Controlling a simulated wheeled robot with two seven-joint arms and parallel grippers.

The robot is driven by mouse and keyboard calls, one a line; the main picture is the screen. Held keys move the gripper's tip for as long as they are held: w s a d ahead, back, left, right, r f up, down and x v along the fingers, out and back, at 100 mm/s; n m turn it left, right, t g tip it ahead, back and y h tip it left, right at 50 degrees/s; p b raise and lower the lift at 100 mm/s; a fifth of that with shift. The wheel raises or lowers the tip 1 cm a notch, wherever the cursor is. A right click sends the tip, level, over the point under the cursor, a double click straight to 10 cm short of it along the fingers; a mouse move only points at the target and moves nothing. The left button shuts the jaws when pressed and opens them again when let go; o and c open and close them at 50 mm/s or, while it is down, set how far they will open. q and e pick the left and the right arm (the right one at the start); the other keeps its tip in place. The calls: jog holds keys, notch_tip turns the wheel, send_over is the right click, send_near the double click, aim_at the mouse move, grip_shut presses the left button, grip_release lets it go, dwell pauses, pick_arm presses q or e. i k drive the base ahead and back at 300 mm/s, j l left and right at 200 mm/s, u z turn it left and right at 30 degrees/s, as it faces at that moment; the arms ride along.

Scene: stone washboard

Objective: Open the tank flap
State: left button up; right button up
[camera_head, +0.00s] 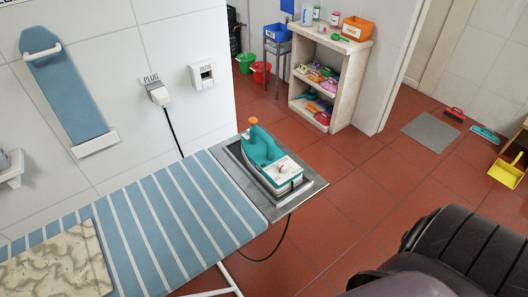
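A teal and white iron (265,158) rests on a grey metal plate (300,193) at the right end of the ironing board. A small orange part (253,121) is at its far end. A white panel (283,170) with a small red-and-white dial is at its near end. I cannot make out for sure which part is the tank flap, or whether it is open or shut. Neither gripper shows in the head view. A dark ribbed part of my own body fills the lower right corner.
The blue-and-white striped ironing board (165,220) runs left, with a stone-patterned slab (58,268) on it. A cord runs from a wall plug (158,94). Shelves (330,80) with bottles and colourful items stand behind. Red floor is free to the right.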

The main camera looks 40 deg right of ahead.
aim_at(246, 136)
jog(key=i+l, duration=0.15)
jog(key=l, duration=0.3)
jog(key=i+l, duration=0.1)
jog(key=l, duration=0.35)
jog(key=i+l, duration=0.15)
jog(key=l, duration=0.3)
jog(key=i+l, duration=0.1)
jog(key=l, duration=0.4)
jog(key=i+l, duration=0.15)
jog(key=l, duration=0.3)
jog(key=i+l, duration=0.1)
jog(key=l, duration=0.35)
jog(key=i+l, duration=0.15)
jog(key=l, duration=0.3)
jog(key=i+l, duration=0.1)
jog(key=l, duration=0.35)
